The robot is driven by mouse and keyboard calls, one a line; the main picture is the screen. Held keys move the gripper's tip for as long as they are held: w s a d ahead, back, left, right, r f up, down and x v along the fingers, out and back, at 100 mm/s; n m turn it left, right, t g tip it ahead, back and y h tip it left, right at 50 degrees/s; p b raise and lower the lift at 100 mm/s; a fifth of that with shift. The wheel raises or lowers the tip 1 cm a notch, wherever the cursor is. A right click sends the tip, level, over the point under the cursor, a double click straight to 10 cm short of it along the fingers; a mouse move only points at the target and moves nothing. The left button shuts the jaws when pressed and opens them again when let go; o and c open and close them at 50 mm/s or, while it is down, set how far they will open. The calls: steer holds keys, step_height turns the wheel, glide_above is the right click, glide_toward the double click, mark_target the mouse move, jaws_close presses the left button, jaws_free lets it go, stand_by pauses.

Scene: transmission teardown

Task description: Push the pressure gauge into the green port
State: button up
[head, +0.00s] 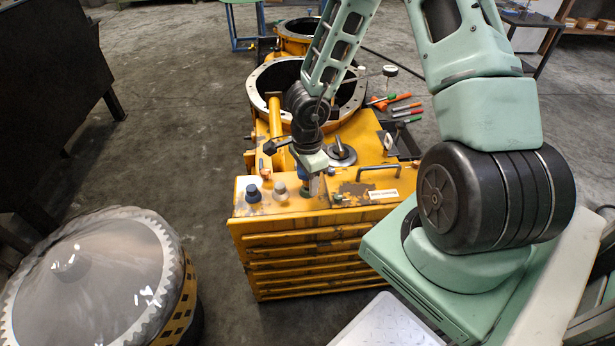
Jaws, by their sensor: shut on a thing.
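My gripper (313,176) points down over the top front of the yellow housing (300,211). It is shut on a small blue-grey part, mostly hidden by the fingers. I cannot tell whether this part is the pressure gauge, or whether it touches the housing. A small green fitting (337,198), perhaps the green port, is on the housing top just right of and below my gripper. A dark blue knob-like part (253,193) and a beige one (280,190) stand on the same top, to the left.
A bar handle (379,169) and a round metal disc (341,155) are near my gripper. Colored-handled tools (402,107) lie behind on the right. The floor between is clear.

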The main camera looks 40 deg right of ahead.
steer(key=shift+f, duration=0.2)
steer(key=shift+f+b, duration=0.6)
steer(key=shift+f, duration=0.2)
steer(key=o, duration=1.7)
steer(key=shift+c, duration=0.2)
steer(key=shift+r, duration=0.2)
step_height(320, 180, up, 8)
steer(key=p, duration=1)
steer(key=shift+f, duration=0.1)
